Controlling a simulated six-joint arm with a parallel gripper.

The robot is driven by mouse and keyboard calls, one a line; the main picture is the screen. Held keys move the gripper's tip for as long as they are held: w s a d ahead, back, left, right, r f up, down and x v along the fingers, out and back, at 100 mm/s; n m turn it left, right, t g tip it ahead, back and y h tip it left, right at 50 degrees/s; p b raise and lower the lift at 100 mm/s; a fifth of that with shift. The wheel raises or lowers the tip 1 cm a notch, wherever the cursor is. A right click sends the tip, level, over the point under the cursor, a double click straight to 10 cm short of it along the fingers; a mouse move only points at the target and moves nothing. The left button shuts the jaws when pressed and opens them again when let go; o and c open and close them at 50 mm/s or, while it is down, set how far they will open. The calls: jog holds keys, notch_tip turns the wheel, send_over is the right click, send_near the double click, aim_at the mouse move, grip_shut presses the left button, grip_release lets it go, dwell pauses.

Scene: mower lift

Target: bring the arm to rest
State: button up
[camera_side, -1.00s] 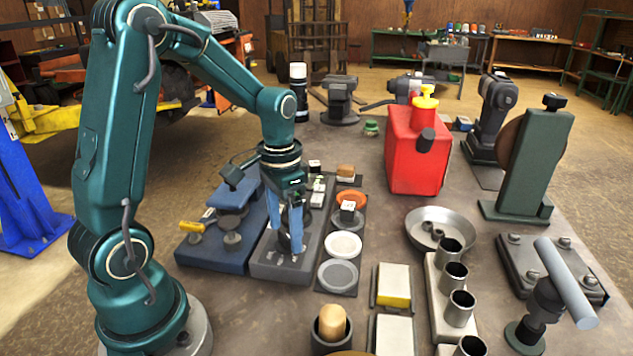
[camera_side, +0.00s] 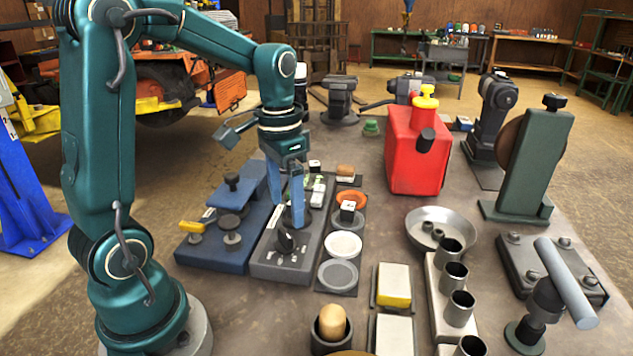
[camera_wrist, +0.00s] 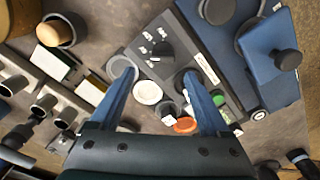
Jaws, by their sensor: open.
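My gripper (camera_side: 285,196) hangs from my teal arm above the grey panel (camera_side: 268,266) in the side view. Its two blue fingers are spread apart with nothing between them. In the wrist view my gripper (camera_wrist: 152,88) also shows open, above the grey panel and the row of round dishes. A dark knob (camera_side: 290,240) stands on the panel below the fingers.
A blue fixture (camera_side: 200,247) lies left of the panel. Right of it are a white dish (camera_side: 344,244), an orange dish (camera_side: 352,198) and a grey dish (camera_side: 338,275). A red can (camera_side: 414,155), a metal bowl (camera_side: 440,226) and upright metal cups (camera_side: 453,276) stand farther right.

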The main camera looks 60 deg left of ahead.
jog(key=s+d+r+t, duration=0.4)
jog(key=s+d+t, duration=0.1)
jog(key=s+d, duration=0.3)
jog(key=shift+s+d, duration=0.3)
jog(key=shift+d, duration=0.15)
dwell(0.4)
